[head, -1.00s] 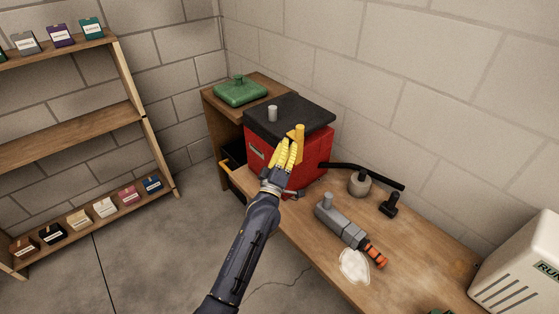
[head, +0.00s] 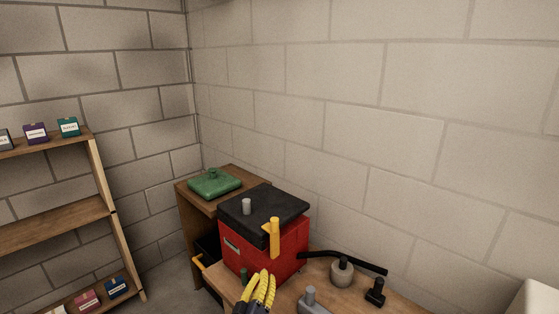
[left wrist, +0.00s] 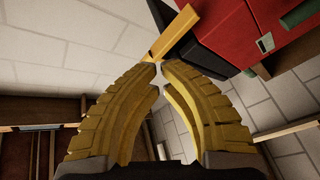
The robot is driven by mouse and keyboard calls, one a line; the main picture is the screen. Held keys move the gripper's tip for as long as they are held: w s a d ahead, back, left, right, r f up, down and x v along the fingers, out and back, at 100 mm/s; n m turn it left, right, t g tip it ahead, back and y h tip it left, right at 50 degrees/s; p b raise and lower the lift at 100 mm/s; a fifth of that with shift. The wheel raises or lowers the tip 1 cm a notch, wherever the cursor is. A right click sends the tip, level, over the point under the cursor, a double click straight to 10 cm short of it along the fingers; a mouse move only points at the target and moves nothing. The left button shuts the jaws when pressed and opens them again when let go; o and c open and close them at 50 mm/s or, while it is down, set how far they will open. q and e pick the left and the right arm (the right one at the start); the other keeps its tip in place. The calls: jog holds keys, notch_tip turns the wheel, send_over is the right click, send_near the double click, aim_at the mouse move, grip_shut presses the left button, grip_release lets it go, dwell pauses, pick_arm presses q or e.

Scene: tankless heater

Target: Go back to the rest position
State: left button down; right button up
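My left gripper (head: 264,274) is low in the head view, in front of the red box (head: 285,252) with the black lid (head: 265,203). Its yellow fingers curve together in the left wrist view (left wrist: 158,67), tips almost meeting, with nothing between them. The yellow handle (head: 275,238) stands upright at the box's front corner, apart from the fingers. In the left wrist view the handle (left wrist: 172,34) and the red box (left wrist: 240,30) lie beyond the fingertips. My right gripper is not in view.
The wooden bench (head: 355,300) holds a grey tool (head: 312,301), a round grey canister (head: 342,272), a black rod (head: 345,261) and a small black fitting (head: 375,292). A green lid (head: 214,183) lies behind the box. A shelf (head: 60,225) with small boxes stands left.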

pick_arm(q)
jog(key=s+a+f+m+g+y, duration=0.1)
jog(key=s+f+m+g, duration=0.25)
jog(key=f, duration=1.25)
jog(key=s+a+f+m+g+y, duration=0.15)
jog(key=s+f+g, duration=0.3)
jog(key=f, duration=1.15)
jog(key=s+a+f+m+g, duration=0.2)
jog(key=s+a+f, duration=0.2)
jog(key=s+f, duration=0.75)
jog(key=s+a+f+m+g+y, duration=0.15)
jog(key=s+a+f, duration=0.25)
jog(key=s+f, duration=0.5)
jog(key=s+a+f+m+g, duration=0.1)
jog(key=s+a+f+g, duration=0.2)
jog(key=s+f, duration=0.55)
jog(key=s+a+f+g, duration=0.1)
jog(key=s+a, duration=0.2)
jog(key=s, duration=0.8)
jog(key=s+a+f+g+y, duration=0.1)
jog(key=s+a+g, duration=0.1)
jog(key=s, duration=1)
jog(key=shift+a, duration=0.9)
